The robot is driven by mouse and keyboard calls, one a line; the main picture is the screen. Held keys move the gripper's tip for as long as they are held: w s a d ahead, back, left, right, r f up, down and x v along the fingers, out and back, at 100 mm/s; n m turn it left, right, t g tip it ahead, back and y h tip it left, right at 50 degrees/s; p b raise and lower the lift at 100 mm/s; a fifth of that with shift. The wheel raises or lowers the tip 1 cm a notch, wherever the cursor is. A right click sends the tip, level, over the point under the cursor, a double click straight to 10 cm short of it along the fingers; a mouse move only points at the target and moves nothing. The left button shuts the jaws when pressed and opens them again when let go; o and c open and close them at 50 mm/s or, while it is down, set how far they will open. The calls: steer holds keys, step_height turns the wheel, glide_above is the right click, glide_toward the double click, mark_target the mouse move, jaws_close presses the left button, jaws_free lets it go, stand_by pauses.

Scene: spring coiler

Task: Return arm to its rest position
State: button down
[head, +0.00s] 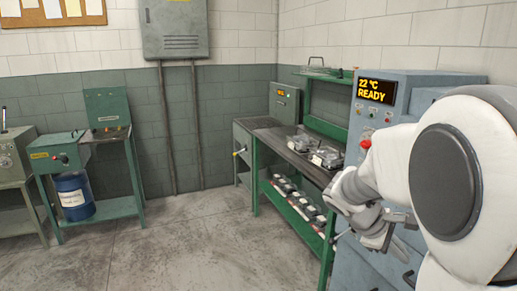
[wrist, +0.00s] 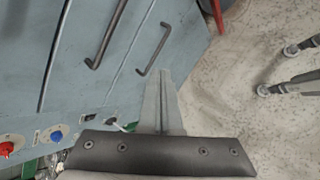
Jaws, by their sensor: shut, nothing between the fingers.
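My white arm (head: 465,175) fills the right side of the head view and is bent in front of a blue-grey machine cabinet. My gripper (head: 385,238) hangs low beside the cabinet front, partly hidden by the wrist. In the wrist view my gripper (wrist: 166,72) has its grey fingers together with nothing between them. Beyond the fingers are two dark bar handles (wrist: 152,48) on the cabinet front (wrist: 80,75). I cannot tell whether the fingers touch the cabinet.
The cabinet's display (head: 376,91) reads "22 °C READY". A green-framed bench (head: 262,131) with clear-lidded trays (head: 326,157) stands left of it. Red (wrist: 7,148) and blue (wrist: 55,136) knobs show at lower left in the wrist view. Open concrete floor (head: 190,245) lies to the left.

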steer(key=s+a+r+m+t+y+p, duration=0.2)
steer(key=s+a+r+m+y, duration=0.2)
steer(key=s+a, duration=0.4)
steer(key=s+a+r+m+t+y+p, duration=0.2)
steer(key=s+a+r+m+y+p, duration=0.1)
steer(key=s+a+r, duration=0.4)
steer(key=shift+s+a+m+t+y, duration=0.3)
steer(key=shift+s+a+m+y, duration=0.6)
steer(key=shift+s, duration=0.25)
